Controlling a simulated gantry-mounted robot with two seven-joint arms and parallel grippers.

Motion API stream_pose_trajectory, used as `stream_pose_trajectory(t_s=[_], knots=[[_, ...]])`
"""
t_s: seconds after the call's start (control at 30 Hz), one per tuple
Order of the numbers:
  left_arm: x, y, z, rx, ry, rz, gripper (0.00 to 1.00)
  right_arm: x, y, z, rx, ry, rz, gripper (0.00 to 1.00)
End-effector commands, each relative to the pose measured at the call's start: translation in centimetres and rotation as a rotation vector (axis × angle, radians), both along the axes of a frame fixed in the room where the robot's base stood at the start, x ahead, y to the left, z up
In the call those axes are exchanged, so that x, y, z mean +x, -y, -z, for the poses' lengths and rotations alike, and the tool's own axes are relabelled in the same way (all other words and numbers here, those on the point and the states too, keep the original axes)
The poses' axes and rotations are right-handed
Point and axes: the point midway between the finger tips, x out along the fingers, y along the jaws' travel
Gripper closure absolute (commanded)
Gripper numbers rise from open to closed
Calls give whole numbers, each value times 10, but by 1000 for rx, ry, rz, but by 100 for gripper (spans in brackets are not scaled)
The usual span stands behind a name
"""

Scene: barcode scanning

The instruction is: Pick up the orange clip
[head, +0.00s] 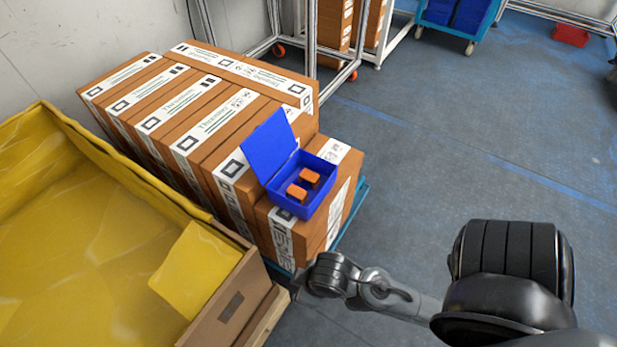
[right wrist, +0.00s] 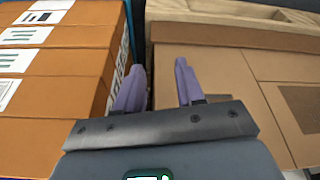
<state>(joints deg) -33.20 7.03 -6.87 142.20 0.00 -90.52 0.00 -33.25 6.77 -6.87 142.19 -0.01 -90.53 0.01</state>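Two orange clips, one farther back (head: 309,176) and one nearer (head: 297,192), lie inside an open blue box (head: 318,197) in the head view. The box's lid (head: 268,146) is tilted up to the left. The box sits on top of the brown cartons. My right gripper (right wrist: 158,82) has its two purple fingers apart with nothing between them. In the head view my right arm reaches in from the right, its wrist low and in front of the cartons, below and apart from the box; its fingers cannot be made out there. My left gripper is not in view.
Several labelled brown cartons (head: 195,127) stand in a row around the box. A large carton lined with yellow plastic (head: 80,230) fills the left side. Metal racks (head: 270,35) and a blue cart (head: 455,18) stand behind. The blue-grey floor (head: 460,140) at right is clear.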

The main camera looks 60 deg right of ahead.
Motion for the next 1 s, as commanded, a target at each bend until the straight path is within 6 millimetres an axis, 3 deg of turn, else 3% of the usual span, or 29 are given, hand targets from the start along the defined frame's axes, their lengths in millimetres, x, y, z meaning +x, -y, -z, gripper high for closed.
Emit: stream_pose_trajectory(t_s=[0.47, 0.77, 1.0], knots=[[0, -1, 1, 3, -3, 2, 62, 0, 0, 1, 1, -2, 1, 62], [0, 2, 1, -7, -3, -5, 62, 0, 0, 1, -1, -2, -1, 17], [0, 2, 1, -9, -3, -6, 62, 0, 1, 1, -5, -1, -3, 17]])
